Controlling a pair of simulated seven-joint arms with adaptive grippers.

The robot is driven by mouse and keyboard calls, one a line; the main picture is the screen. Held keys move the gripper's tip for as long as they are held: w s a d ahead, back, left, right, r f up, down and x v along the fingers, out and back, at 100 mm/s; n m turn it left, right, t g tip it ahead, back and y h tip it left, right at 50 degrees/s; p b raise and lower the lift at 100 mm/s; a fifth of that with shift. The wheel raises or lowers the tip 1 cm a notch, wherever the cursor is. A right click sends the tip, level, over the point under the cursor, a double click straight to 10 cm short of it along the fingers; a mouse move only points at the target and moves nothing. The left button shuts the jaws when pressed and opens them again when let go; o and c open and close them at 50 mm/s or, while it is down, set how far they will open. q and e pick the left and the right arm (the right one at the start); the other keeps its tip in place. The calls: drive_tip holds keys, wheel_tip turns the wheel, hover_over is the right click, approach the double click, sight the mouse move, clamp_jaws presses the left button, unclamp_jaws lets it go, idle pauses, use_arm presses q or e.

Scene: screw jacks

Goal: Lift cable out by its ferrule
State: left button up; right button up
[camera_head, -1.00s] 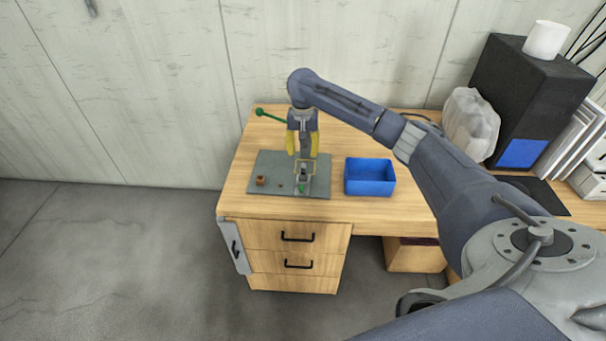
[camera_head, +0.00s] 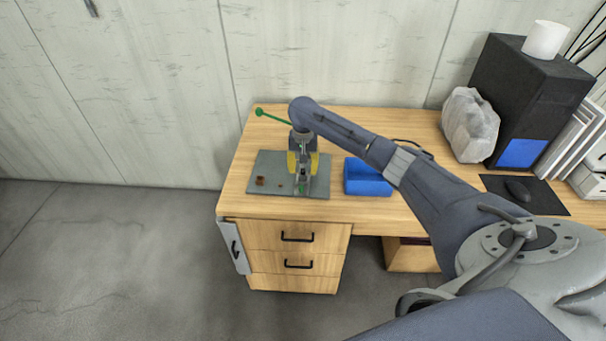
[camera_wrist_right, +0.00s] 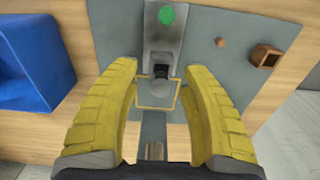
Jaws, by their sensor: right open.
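My right gripper (camera_head: 302,172) is low over the grey jack fixture (camera_head: 302,188) on the grey plate. In the right wrist view its yellow fingers (camera_wrist_right: 160,80) are open, one on each side of a thin yellowish rectangular loop (camera_wrist_right: 158,106) and a dark rounded end piece (camera_wrist_right: 161,76). I cannot tell whether the loop or the dark piece is the cable or its ferrule. The fingers show a gap on both sides of the dark piece. A green round mark (camera_wrist_right: 166,15) is on the grey fixture. My left gripper is not in view.
The grey plate (camera_head: 262,178) also carries a small brown block (camera_head: 260,181) and a brown peg (camera_wrist_right: 221,42). A blue bin (camera_head: 368,180) stands right of the plate. A green ball-ended lever (camera_head: 272,116) sticks out behind. A bagged object (camera_head: 469,125) stands farther right.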

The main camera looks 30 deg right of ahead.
clamp_jaws()
idle(0.4)
